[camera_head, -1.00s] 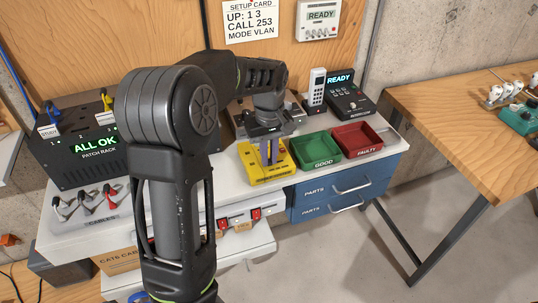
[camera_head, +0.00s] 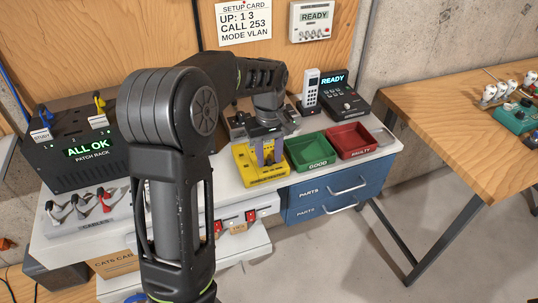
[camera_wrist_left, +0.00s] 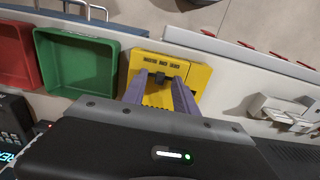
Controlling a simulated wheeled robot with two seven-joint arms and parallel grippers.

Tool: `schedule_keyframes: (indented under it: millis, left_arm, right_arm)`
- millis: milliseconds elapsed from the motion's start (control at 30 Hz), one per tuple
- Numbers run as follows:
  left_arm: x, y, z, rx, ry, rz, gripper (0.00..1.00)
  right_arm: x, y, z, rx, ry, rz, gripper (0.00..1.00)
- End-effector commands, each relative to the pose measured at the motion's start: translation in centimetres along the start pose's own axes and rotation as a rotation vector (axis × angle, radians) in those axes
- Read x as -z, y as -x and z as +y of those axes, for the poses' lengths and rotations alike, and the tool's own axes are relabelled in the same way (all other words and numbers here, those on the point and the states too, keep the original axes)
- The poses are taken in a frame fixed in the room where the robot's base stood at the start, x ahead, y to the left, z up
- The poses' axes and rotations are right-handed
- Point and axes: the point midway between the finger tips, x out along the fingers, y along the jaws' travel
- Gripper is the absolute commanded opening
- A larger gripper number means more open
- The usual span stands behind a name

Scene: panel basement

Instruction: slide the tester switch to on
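The yellow tester (camera_head: 262,177) lies on the white bench, left of the green GOOD tray; it also shows in the wrist view (camera_wrist_left: 202,84). My left gripper (camera_head: 265,153) reaches down over it from behind. In the wrist view the two purple-grey fingers (camera_wrist_left: 161,82) stand apart. A small dark switch knob (camera_wrist_left: 160,78) on the tester sits between their tips, with a gap seemingly on each side. Whether a finger touches the knob or tester cannot be told. My right gripper is not in view.
Right of the tester are the green GOOD tray (camera_head: 309,164) and red FAULTY tray (camera_head: 351,153). A phone (camera_head: 310,90) and a dark READY device (camera_head: 344,101) stand behind. The patch rack (camera_head: 80,158) and cable tray (camera_head: 88,222) are at left. Blue drawers (camera_head: 305,211) sit below.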

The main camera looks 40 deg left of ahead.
Motion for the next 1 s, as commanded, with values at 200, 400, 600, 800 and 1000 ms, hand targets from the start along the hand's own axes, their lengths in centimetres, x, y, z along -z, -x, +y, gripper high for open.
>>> schedule_keyframes:
  millis: [200, 400, 600, 800, 1000]
  left_arm:
    - [0.0, 0.6, 0.1, -0.001, -0.001, 0.001, 0.35]
    - [0.0, 3.2, 0.1, -0.003, -0.001, 0.003, 0.35]
    - [0.1, 6.4, 0.0, -0.003, 0.0, 0.002, 0.35]
    - [0.0, 7.8, 0.0, -0.001, 0.0, 0.0, 0.35]
    - [0.0, 7.8, 0.0, -0.001, 0.0, 0.0, 0.35]
  right_arm:
    - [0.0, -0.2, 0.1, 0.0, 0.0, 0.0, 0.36]
    - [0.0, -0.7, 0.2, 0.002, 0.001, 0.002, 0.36]
    - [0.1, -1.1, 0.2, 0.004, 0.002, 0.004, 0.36]
    - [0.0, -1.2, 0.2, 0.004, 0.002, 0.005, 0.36]
    - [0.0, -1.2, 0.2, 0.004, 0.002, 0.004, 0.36]
